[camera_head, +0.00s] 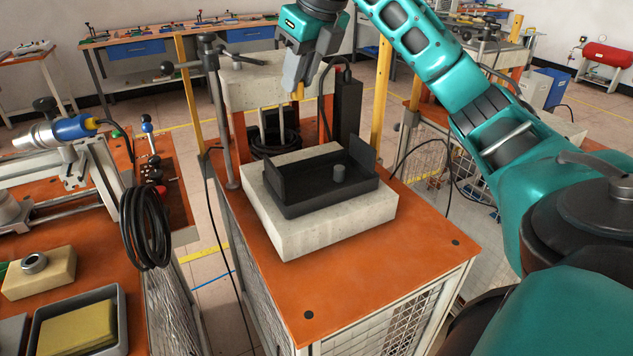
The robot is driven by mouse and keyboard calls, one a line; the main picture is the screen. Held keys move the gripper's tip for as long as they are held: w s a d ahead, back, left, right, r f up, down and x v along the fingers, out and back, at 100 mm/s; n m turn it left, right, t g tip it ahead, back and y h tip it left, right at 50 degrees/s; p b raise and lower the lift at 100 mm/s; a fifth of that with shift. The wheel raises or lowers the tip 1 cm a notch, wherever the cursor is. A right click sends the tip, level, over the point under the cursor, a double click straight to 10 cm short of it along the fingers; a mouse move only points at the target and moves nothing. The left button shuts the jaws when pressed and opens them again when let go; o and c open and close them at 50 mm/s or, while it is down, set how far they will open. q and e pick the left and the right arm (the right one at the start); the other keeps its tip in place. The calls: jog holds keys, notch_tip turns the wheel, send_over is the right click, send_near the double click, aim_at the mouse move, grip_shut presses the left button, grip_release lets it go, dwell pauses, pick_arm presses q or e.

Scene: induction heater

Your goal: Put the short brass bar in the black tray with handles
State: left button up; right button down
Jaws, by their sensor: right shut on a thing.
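The black tray with handles (290,205) sits on a pale stone-like block on the orange table. Its two raised ends stand up at the left and at the right rear. My right gripper (297,78) is high up, above and behind the tray, pointing down. It is shut on the short brass bar (298,92), whose yellowish lower end shows below the fingers. The rest of the bar is hidden by the fingers. My left gripper is not in view.
The pale block (300,240) rests on the orange table (400,245). Behind the tray stand a tall black box (347,110), a coiled black cable, metal posts and yellow uprights (381,92). A side bench with a black hose (145,228) is at left.

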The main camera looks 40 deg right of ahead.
notch_tip(320, 180, down, 15)
jog(key=b, duration=0.3)
jog(key=shift+d+f, duration=0.1)
jog(key=shift+f, duration=0.05)
notch_tip(320, 180, down, 4)
jog(key=shift+r+b, duration=0.15)
jog(key=shift+b, duration=0.3)
jog(key=shift+f, duration=0.3)
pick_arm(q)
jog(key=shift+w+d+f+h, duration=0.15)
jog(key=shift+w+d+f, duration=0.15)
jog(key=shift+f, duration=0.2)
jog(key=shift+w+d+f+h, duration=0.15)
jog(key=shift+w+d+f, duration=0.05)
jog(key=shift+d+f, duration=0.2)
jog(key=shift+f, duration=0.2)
pick_arm(e)
jog(key=shift+f, duration=0.1)
jog(key=c, duration=0.9)
grip_release()
jog(key=shift+c, duration=0.2)
